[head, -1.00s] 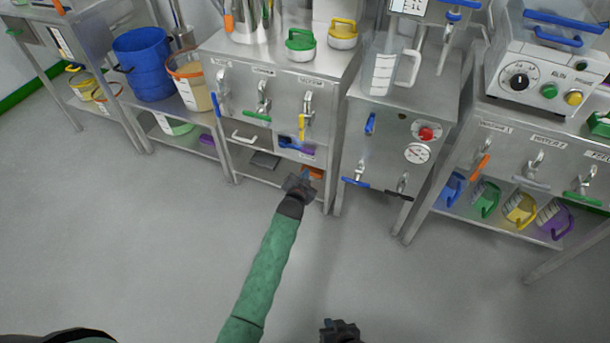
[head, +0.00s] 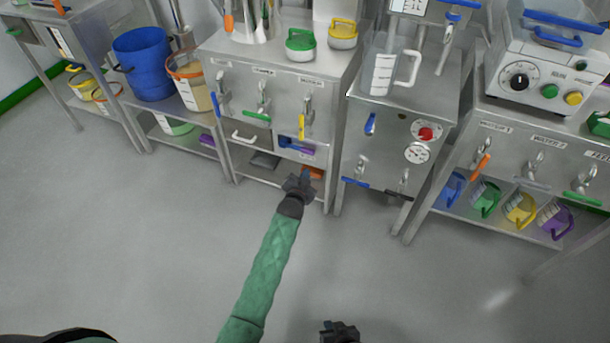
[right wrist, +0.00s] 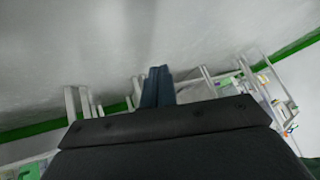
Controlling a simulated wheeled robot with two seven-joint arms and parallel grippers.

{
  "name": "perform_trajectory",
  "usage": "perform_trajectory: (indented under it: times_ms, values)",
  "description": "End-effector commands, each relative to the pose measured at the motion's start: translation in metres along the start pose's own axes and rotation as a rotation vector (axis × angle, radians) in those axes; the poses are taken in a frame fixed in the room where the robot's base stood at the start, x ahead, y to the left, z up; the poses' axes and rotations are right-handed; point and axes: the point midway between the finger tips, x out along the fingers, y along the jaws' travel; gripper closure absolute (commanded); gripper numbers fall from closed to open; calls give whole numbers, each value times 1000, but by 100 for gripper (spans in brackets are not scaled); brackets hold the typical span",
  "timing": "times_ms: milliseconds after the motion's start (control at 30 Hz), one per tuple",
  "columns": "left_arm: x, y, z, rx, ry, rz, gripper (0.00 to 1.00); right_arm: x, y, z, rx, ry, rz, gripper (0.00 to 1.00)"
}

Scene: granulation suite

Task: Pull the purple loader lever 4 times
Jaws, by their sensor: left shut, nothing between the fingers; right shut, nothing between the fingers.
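I cannot make out a lever that is clearly purple, nor a readable loader label. The left cabinet (head: 235,80) carries a blue lever (head: 216,103), a green lever (head: 264,115) and a yellow lever (head: 301,126). The right cabinet carries an orange lever (head: 483,163), a greyish lever (head: 531,183) and a green lever (head: 581,199). My left gripper (head: 301,177) is shut and empty, in front of the left cabinet's lower right part in the picture. My right gripper (head: 340,328) is at the bottom edge; its shut, empty fingers show in the right wrist view (right wrist: 158,86).
The middle cabinet has a blue handle (head: 370,123), a red button (head: 425,134) and a gauge (head: 417,153). A blue bucket (head: 143,62) stands at left. The floor in front is clear.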

Motion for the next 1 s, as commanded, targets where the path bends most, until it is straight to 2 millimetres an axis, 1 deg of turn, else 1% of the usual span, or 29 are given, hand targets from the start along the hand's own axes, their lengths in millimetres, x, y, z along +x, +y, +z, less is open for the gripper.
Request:
perform_trajectory:
  times_ms: [533,767,1000]
  values:
    - [0,0,0,0,0,0,100,5,3,-16,-6,19,1,100]
    - [0,0,0,0,0,0,100,4,2,-12,-5,14,1,100]
    - [0,0,0,0,0,0,100,0,0,0,0,0,0,100]
